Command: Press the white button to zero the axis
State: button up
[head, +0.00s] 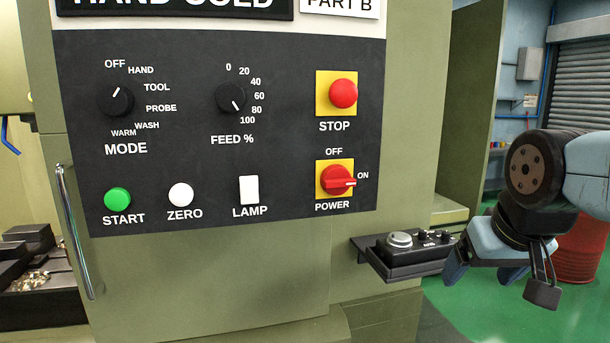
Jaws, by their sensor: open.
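The white round button (181,195) sits on the dark control panel (280,130), above the label ZERO. It is in the lower left of the panel, between the green START button (117,199) and the white LAMP switch (249,189). Nothing covers it. My gripper (487,276) is at the right of the head view, pointing down with its blue fingers apart. It is open and empty, well to the right of the panel and touching nothing that I can see.
The red STOP button (343,94) and red POWER switch (337,180), turned toward ON, are on the panel's right. A small shelf (410,268) with a control box juts out near my gripper. A door handle (75,230) runs down at left. A red drum (583,245) stands behind my arm.

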aim_at(180, 196)
jog(key=u, duration=1.7)
jog(key=k, duration=0.55)
jog(key=u, duration=0.05)
jog(key=i, duration=0.45)
jog(key=z, duration=0.15)
